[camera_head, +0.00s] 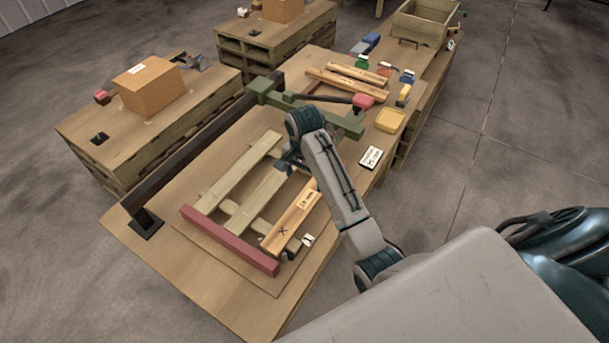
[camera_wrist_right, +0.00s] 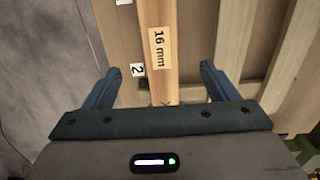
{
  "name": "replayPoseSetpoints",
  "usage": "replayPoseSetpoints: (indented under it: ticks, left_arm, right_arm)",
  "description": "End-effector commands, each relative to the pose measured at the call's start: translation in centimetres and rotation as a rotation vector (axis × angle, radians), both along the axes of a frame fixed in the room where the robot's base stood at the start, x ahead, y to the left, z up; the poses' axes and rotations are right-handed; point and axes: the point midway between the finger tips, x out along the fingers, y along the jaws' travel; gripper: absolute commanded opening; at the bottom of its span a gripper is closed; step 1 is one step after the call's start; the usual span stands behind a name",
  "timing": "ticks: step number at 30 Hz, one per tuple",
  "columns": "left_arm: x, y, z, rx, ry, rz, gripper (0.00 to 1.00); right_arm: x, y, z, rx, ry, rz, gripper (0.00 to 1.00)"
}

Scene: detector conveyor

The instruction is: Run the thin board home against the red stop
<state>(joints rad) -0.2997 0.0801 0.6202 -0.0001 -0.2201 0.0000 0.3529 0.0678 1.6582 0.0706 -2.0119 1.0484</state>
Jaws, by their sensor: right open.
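The thin board (camera_head: 277,235), pale orange wood with an X mark and a label, lies on cross slats on the table. In the right wrist view the thin board (camera_wrist_right: 162,80) carries a "16 mm" label. The red stop (camera_head: 225,238) is a red bar across the near-left ends of the boards. The board's near end is close to it; I cannot tell whether they touch.
Two paler boards (camera_head: 240,172) lie left of the thin board. A dark rail (camera_head: 190,150) runs along the left.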

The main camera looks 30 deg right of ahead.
Motion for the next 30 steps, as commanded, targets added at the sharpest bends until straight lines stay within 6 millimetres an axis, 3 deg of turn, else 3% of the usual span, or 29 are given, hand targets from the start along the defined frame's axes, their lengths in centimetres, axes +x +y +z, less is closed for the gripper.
replayPoseSetpoints:
  ticks: [10,14,24,30]
  left_arm:
    - [0.0,0.0,-0.4,0.000,0.000,0.000,0.36]
    - [0.0,0.0,-1.0,0.000,0.000,0.000,0.36]
    - [0.0,0.0,1.3,-0.001,0.000,0.000,0.36]
    - [0.0,-0.1,1.7,-0.001,0.000,0.000,0.36]
  right_arm:
    - [-0.1,0.0,-1.1,0.000,0.000,0.002,0.80]
    - [-0.1,0.0,-3.2,0.000,0.002,0.002,0.80]
    - [-0.1,0.0,-8.6,0.000,0.004,0.003,0.80]
    - [-0.1,0.0,-10.5,0.000,0.001,0.003,0.80]
